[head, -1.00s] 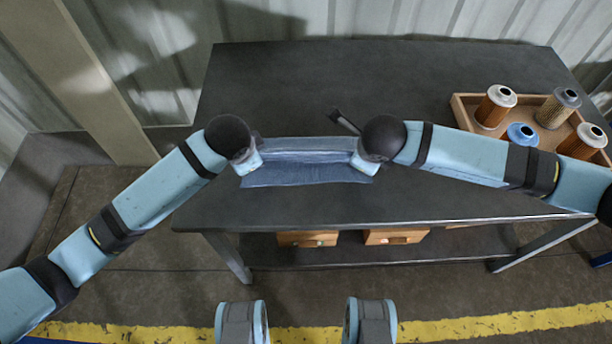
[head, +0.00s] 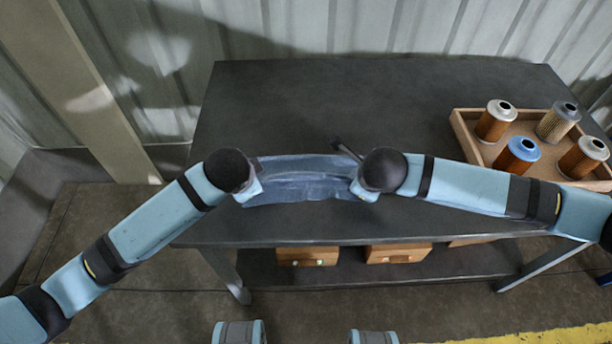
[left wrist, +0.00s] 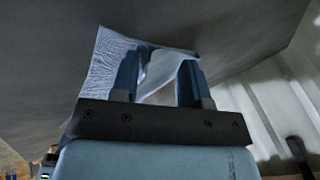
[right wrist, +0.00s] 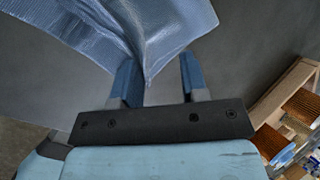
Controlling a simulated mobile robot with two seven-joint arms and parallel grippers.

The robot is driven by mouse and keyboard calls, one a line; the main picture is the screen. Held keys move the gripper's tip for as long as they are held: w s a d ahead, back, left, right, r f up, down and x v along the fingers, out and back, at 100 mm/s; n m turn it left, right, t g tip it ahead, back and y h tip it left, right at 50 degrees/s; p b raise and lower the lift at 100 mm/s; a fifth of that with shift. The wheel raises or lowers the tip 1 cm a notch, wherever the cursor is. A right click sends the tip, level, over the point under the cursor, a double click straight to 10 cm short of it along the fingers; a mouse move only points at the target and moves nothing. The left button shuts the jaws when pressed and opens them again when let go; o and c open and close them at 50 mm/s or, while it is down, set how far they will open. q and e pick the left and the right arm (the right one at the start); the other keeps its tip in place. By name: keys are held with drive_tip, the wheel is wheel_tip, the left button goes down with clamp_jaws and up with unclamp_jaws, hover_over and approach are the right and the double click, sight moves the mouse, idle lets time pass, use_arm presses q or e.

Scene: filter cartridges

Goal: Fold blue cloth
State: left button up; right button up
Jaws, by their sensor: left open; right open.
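The blue cloth (head: 300,180) lies near the front of the dark table, between my two grippers, with a wrinkled surface and a curved front edge. My left gripper (head: 252,188) is at its left end. In the left wrist view the open fingers (left wrist: 160,75) have a pale, raised part of the cloth (left wrist: 108,65) between them. My right gripper (head: 362,188) is at the right end. In the right wrist view its fingers (right wrist: 160,80) are apart, with a drooping cloth corner (right wrist: 150,40) close to the left finger. My wrists hide the cloth's ends in the head view.
A wooden tray (head: 462,135) on the table's right holds several filter cartridges, one with a blue top (head: 520,152). The dark table (head: 350,95) is clear behind the cloth. Wooden drawers (head: 307,256) show below the tabletop.

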use_arm(q)
drive_tip(key=shift+s+f, duration=0.1)
drive_tip(key=shift+f, duration=0.15)
use_arm(e)
drive_tip(key=shift+s+f, duration=0.2)
drive_tip(key=shift+f, duration=0.05)
use_arm(q)
drive_tip(key=v, duration=0.3)
drive_tip(key=shift+w+r, duration=0.15)
drive_tip(key=shift+w, duration=0.15)
use_arm(e)
drive_tip(key=v, duration=0.3)
drive_tip(key=shift+w+r, duration=0.15)
drive_tip(key=shift+w, duration=0.15)
use_arm(q)
drive_tip(key=s+v, duration=0.1)
drive_tip(key=v, duration=0.6)
drive_tip(key=shift+s, duration=0.3)
use_arm(e)
drive_tip(key=s+v, duration=0.1)
drive_tip(key=v, duration=0.6)
drive_tip(key=shift+s, duration=0.25)
use_arm(q)
clamp_jaws()
use_arm(e)
clamp_jaws()
